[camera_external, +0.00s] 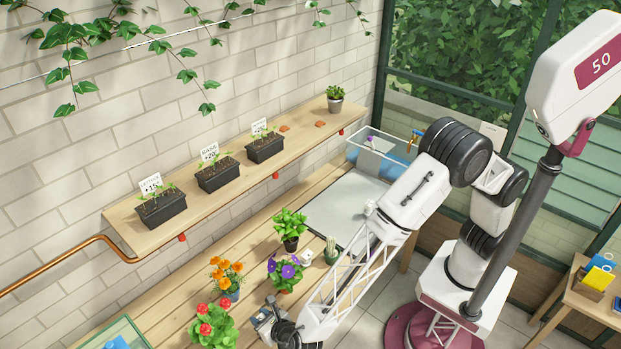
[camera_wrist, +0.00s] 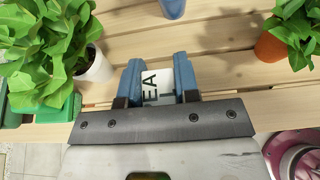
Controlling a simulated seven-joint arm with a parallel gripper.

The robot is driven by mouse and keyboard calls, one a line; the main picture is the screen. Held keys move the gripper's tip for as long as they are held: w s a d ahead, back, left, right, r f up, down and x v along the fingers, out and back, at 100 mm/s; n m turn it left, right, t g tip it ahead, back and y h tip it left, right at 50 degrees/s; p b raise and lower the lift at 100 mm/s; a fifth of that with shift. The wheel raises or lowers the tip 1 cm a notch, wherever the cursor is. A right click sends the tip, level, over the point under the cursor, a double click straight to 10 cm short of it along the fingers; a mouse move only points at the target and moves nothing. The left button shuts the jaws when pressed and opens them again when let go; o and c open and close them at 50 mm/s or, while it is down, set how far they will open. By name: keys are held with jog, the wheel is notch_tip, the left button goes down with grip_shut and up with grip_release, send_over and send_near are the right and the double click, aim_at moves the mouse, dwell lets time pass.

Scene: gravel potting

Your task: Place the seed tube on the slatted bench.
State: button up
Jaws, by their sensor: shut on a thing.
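My gripper (camera_wrist: 157,80) shows in the wrist view with two blue fingers shut on the seed tube (camera_wrist: 152,88). A pale side of the tube with dark letters reading "EA" shows between the fingers; the rest is hidden. In the external view my gripper (camera_external: 267,319) is low at the bottom centre, over the front part of the slatted bench (camera_external: 180,283), and the tube cannot be made out clearly. The bench's pale wooden slats (camera_wrist: 225,38) lie beneath and beyond the fingers in the wrist view. I cannot tell whether the tube touches them.
Leafy plants in a white pot (camera_wrist: 98,67) and a terracotta pot (camera_wrist: 270,45) flank my gripper; a blue pot (camera_wrist: 172,8) stands beyond. Orange (camera_external: 227,270), red (camera_external: 214,322) and purple (camera_external: 285,270) flowers crowd the bench. A grey tray (camera_external: 345,205) lies farther back. Bare slats show between pots.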

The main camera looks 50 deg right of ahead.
jog(key=shift+a+f, duration=0.1)
dwell(0.3)
jog(key=shift+f, duration=1.7)
jog(key=shift+f, duration=0.15)
jog(key=o, duration=0.9)
jog(key=shift+s+r, duration=0.35)
jog(key=shift+s, duration=0.05)
jog(key=v, duration=1.1)
jog(key=shift+r, duration=0.1)
